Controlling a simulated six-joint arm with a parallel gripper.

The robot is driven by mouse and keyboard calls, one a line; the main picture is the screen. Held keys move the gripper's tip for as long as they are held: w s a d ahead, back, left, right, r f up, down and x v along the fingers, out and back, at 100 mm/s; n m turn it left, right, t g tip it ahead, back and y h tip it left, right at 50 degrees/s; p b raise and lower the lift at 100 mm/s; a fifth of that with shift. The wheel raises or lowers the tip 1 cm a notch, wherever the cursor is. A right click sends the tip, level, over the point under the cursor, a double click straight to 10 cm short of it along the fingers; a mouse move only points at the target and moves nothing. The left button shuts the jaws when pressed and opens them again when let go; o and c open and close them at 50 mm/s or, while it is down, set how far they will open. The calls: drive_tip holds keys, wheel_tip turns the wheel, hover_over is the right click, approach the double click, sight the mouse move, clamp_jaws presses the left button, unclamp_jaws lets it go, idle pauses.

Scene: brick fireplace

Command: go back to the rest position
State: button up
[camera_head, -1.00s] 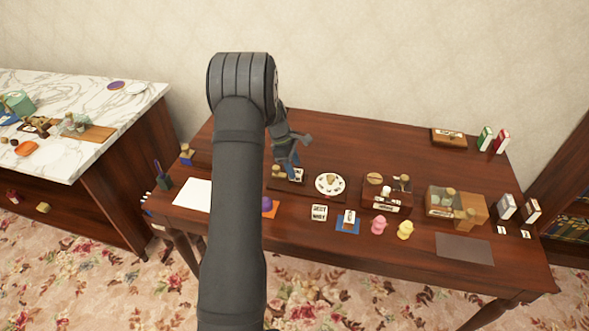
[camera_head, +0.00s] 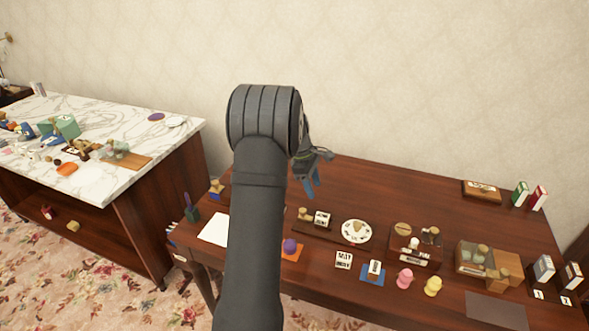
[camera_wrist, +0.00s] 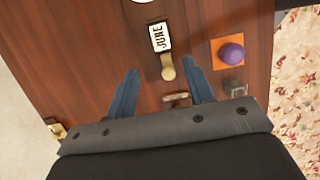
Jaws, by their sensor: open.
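My gripper (camera_head: 312,184) hangs above the dark wooden table (camera_head: 400,185), behind and left of the white dial, its fingers pointing down. In the wrist view its two blue fingers (camera_wrist: 158,92) are apart, with nothing held between them. Below and beyond the fingertips lies a wooden knob (camera_wrist: 168,73) beside a white block reading JUNE (camera_wrist: 160,36). My arm hides part of the table's left side in the head view.
A white round dial (camera_head: 356,231), a purple ball (camera_head: 290,246) on an orange square, pink (camera_head: 405,279) and yellow (camera_head: 433,286) figures and wooden boxes (camera_head: 415,243) stand on the table. A marble-topped counter (camera_head: 110,180) is at left. The table's back middle is clear.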

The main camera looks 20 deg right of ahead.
sight(323, 216)
drive_tip(key=x, duration=1.1)
drive_tip(key=shift+s+f, duration=0.1)
drive_tip(key=shift+f, duration=0.15)
drive_tip(key=shift+d, duration=0.2)
drive_tip(key=shift+a+r, duration=0.1)
drive_tip(key=shift+r, duration=1.65)
drive_tip(key=shift+f, duration=0.1)
